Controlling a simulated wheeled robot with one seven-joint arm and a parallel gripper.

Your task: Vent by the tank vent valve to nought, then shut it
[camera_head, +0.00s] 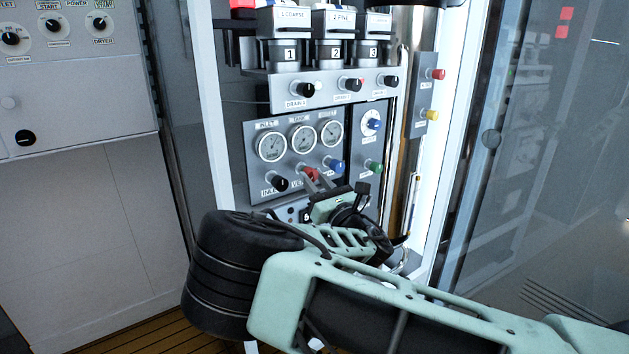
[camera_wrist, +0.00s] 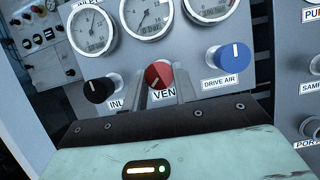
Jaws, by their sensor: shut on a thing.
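The red vent knob (camera_wrist: 159,73) sits between an inlet knob and a drive air knob, its label partly hidden. It also shows in the head view (camera_head: 311,173). My gripper (camera_wrist: 161,78) is shut on it, one finger on each side; its fingers reach the panel in the head view (camera_head: 313,178). The knob's white mark appears to point to the lower left. The tank gauge (camera_head: 303,139) is above it; in the wrist view this middle gauge (camera_wrist: 147,18) is cut at the top, and its needle appears to point to the lower left.
The black inlet knob (camera_wrist: 98,90) is close on the left and the blue drive air knob (camera_wrist: 228,58) on the right. The inlet gauge (camera_head: 271,147) and a third gauge (camera_head: 331,133) flank the tank gauge. Black drain knobs (camera_head: 306,90) are above; a green button (camera_head: 374,167) is at right.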

